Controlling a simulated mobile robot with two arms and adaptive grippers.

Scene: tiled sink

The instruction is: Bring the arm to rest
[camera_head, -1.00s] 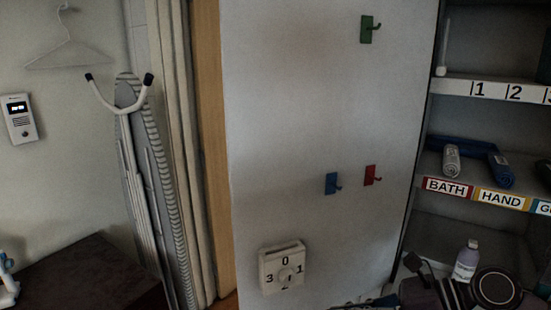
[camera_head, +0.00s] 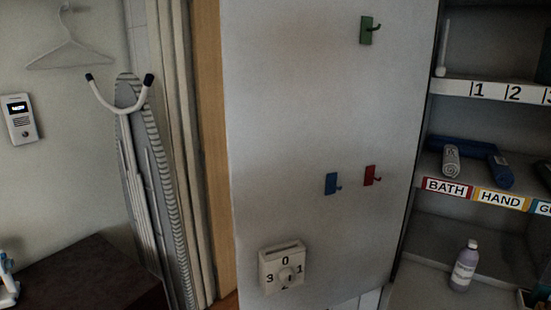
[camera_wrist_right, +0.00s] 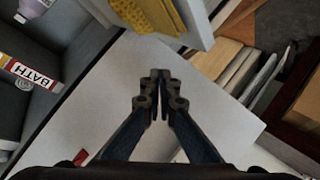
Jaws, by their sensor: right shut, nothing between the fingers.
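My right gripper (camera_wrist_right: 160,90) shows in the right wrist view with its dark fingers closed together and nothing between them. It is in front of a pale wall panel (camera_wrist_right: 100,105). In the head view the same kind of pale panel (camera_head: 300,120) stands in the middle with green, blue and red hooks, and neither gripper shows there. My left gripper is in neither current view.
Shelves with rolled towels (camera_head: 451,158) and a bottle (camera_head: 465,265) stand at the right. An ironing board (camera_head: 150,190) leans at the left, near a dark brown surface (camera_head: 90,275). A hanger (camera_head: 70,50) hangs above.

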